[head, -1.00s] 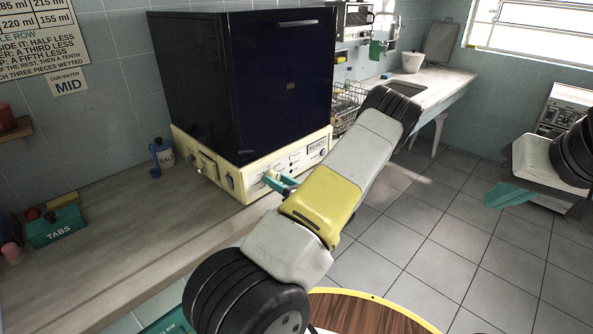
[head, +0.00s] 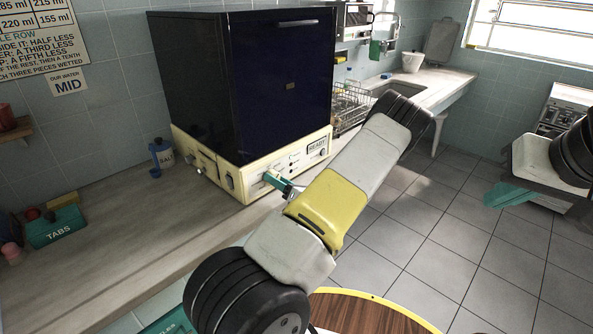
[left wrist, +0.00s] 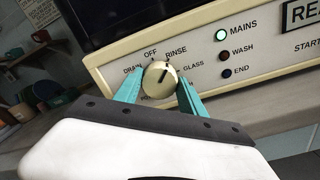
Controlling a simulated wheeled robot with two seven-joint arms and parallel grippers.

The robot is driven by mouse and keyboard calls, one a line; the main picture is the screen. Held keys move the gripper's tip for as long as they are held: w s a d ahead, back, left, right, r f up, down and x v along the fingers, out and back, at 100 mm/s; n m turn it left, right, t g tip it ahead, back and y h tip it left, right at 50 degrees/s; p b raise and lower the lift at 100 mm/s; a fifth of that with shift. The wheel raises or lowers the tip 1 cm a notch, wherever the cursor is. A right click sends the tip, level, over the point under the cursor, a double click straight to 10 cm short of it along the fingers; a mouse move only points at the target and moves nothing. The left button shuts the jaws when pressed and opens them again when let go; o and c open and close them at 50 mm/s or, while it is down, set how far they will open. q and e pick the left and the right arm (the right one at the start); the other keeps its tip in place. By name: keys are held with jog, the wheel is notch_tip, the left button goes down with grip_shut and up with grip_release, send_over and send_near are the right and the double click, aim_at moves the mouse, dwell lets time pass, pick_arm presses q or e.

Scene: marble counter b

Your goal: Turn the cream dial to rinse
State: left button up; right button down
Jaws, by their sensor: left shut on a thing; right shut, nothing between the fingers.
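The cream dial (left wrist: 158,80) sits on the cream front panel of the dishwasher (head: 240,182), with DRAIN, OFF, RINSE and GLASS printed around it. Its black mark points up and slightly right, toward RINSE, in the left wrist view. My left gripper (left wrist: 160,88) has one teal finger on each side of the dial and is shut on it; in the head view the gripper (head: 277,183) is at the panel and hides the dial. The lower labels are partly covered. My right gripper (head: 508,195) is shut and empty at the far right, away from the panel.
The MAINS lamp (left wrist: 221,35) is lit green; the WASH lamp (left wrist: 226,55) and END lamp (left wrist: 227,73) look dark. A READY display (head: 317,145) is at the panel's right. A salt container (head: 162,155) and teal TABS box (head: 56,228) stand on the counter to the left.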

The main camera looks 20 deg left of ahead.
pick_arm(q)
jog(key=o, duration=1.4)
jog(key=shift+c, duration=0.2)
jog(key=v, duration=0.8)
jog(key=shift+w, duration=0.1)
